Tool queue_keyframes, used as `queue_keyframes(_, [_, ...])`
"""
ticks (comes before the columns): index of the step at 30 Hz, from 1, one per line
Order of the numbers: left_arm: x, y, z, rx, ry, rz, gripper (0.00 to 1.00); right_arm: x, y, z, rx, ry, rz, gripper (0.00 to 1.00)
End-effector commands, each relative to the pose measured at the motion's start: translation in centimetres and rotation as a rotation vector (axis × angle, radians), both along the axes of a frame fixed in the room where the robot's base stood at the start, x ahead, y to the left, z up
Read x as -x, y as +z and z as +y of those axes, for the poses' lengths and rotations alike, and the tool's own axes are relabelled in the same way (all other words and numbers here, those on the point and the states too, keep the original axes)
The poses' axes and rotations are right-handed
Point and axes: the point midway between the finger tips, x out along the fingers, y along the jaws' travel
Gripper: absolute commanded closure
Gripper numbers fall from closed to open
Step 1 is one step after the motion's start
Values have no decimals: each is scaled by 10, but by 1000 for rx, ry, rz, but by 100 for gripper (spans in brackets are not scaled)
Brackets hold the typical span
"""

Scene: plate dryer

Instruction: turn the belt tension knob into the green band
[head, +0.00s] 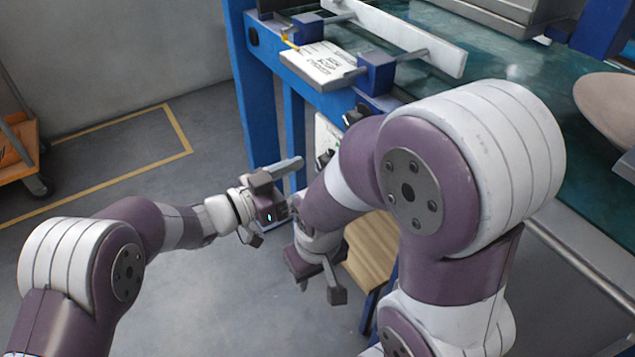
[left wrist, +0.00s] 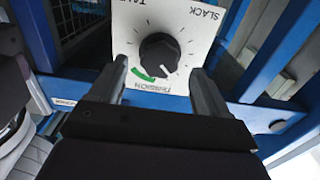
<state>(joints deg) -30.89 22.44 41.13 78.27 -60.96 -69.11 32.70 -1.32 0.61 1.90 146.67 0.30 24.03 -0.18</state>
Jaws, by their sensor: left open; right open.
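The black belt tension knob (left wrist: 160,54) sits on a white dial plate (left wrist: 199,40) in the left wrist view, where its lettering appears upside down. A green band (left wrist: 139,74) lies at the knob's lower left. A white pointer mark on the knob faces down and slightly right, outside the band. My left gripper (head: 287,187) is open; in the left wrist view its fingers (left wrist: 160,70) stand either side of the knob, apart from it. In the head view the knob is largely hidden behind my arm. My right gripper (head: 319,283) is open and empty, lower down.
The blue machine frame (head: 261,90) stands beside the grippers, with a white lettered sign (head: 320,66) and blue blocks above. A wooden surface (head: 371,246) lies behind my right gripper. An orange cart (head: 18,140) is far left. The floor between is clear.

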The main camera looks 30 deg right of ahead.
Motion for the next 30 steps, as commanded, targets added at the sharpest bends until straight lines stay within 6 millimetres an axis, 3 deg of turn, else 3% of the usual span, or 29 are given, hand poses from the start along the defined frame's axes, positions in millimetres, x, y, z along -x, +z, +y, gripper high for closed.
queue_keyframes(1, [0,-5,-11,2,-3,-2,23,0,-10,0,0,0,0,57])
queue_keyframes(6, [-3,-2,-33,2,0,-2,23,0,-18,0,0,0,0,57])
queue_keyframes(15, [-3,0,-38,0,3,1,23,0,-17,0,0,0,0,57])
queue_keyframes(16, [-3,0,-38,0,3,1,26,0,-17,0,0,0,0,57])
queue_keyframes(21, [-3,0,-37,0,3,0,78,0,-17,0,0,0,0,57])
queue_keyframes(30, [-4,1,-37,-2,3,-25,78,0,-16,0,0,0,0,57])
